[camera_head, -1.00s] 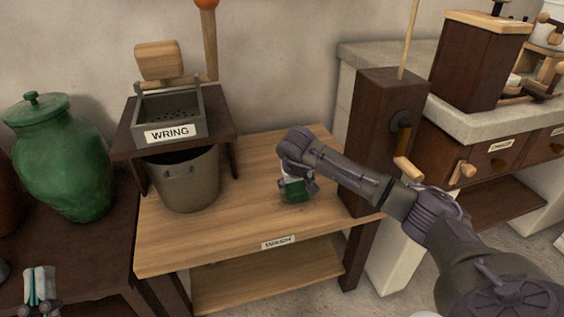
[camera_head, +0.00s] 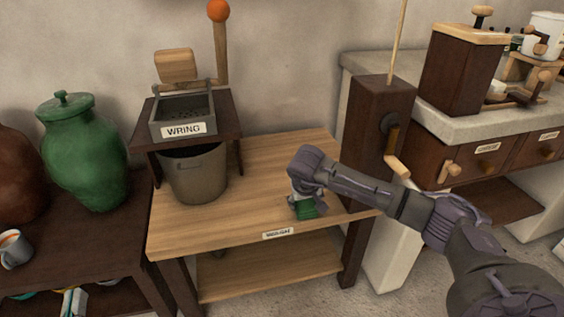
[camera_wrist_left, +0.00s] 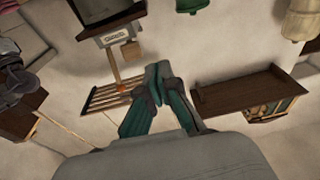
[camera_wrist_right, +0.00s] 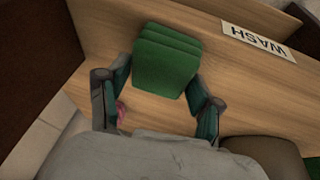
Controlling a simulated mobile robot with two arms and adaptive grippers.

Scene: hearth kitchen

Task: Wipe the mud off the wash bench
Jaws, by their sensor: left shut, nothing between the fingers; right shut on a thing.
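The wash bench (camera_head: 245,215) is a light wooden table with a WASH label (camera_wrist_right: 258,42) on its front edge. I see no clear mud on its visible top; part is hidden by my right arm and the bucket. My right gripper (camera_head: 303,199) is shut on a green block-like pad (camera_wrist_right: 167,62), perhaps a sponge, low over the front right of the bench top. The pad also shows in the head view (camera_head: 306,211); I cannot tell whether it touches the wood. My left gripper (camera_head: 73,302) is shut and empty at the bottom left, and its fingertips meet in the left wrist view (camera_wrist_left: 158,80).
A grey bucket (camera_head: 196,178) stands on the bench under the WRING box (camera_head: 183,117). A dark wooden post with a crank (camera_head: 375,110) borders the bench's right side. A green jar (camera_head: 88,160) and a mug (camera_head: 12,250) stand on the dark left table.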

